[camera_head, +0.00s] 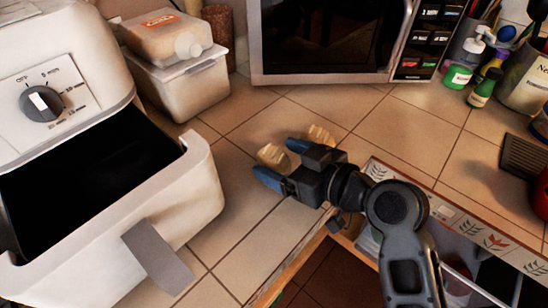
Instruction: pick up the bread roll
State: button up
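A small pale yellow-tan piece that looks like a bread roll (270,154) lies on the tiled counter at the middle of the view. A second similar pale piece (321,136) lies a little to its right, partly hidden behind my gripper. I cannot tell which of them is the bread roll. My gripper (274,157) reaches in from the lower right, low over the counter. Its two blue fingers are spread apart, with the left pale piece between or just beyond their tips. I cannot tell if they touch it.
A white toaster-oven-like appliance (205,178) with a dial stands at the left. A lidded container (187,85) with a bag (165,38) on it and a microwave (330,78) stand behind. Bottles (484,88) crowd the back right. The counter edge runs below my arm.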

jog(key=c, duration=1)
jog(key=shift+c, duration=0.3)
jog(key=shift+r, duration=0.15)
